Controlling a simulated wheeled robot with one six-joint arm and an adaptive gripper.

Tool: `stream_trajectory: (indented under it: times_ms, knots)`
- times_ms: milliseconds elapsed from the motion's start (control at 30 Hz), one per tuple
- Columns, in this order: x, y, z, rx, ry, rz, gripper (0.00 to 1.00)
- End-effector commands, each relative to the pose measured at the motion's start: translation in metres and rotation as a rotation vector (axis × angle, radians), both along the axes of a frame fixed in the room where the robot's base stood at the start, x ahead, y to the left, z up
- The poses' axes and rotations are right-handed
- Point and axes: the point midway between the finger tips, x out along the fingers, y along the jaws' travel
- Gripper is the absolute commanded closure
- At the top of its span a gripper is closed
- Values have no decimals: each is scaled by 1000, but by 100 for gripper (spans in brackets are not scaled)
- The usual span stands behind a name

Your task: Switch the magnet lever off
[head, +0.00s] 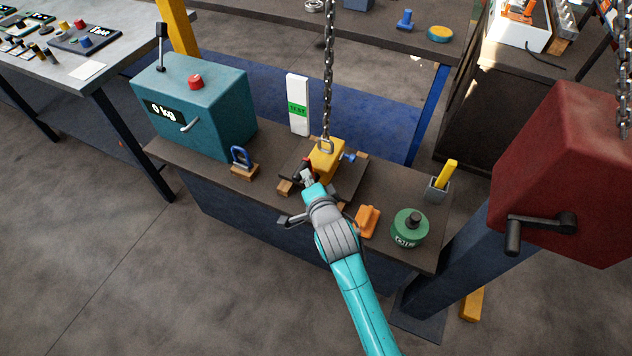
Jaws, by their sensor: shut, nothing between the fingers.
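The yellow lifting magnet (327,160) hangs by its shackle from the chain (328,70) and sits low over a dark plate (349,183) on the bench. A dark lever with a reddish part (299,168) is at the magnet's left side, partly hidden by my gripper. A blue knob-like part (349,157) shows at the magnet's right. My gripper (307,176) is shut and empty, at the magnet's near left side, right by the lever. I cannot tell whether it touches the lever.
A teal box (215,105) reading "0 kg" stands at the bench's left. The red crank housing (570,175) is at right.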

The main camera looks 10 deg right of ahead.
Motion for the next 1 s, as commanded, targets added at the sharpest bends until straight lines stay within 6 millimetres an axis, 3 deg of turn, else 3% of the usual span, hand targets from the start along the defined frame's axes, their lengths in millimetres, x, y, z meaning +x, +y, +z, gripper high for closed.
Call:
stream_trajectory:
  times_ms: [500,1000]
  knots:
    - [30,43,-3,-391,284,3,100]
    - [45,63,-17,-630,458,0,100]
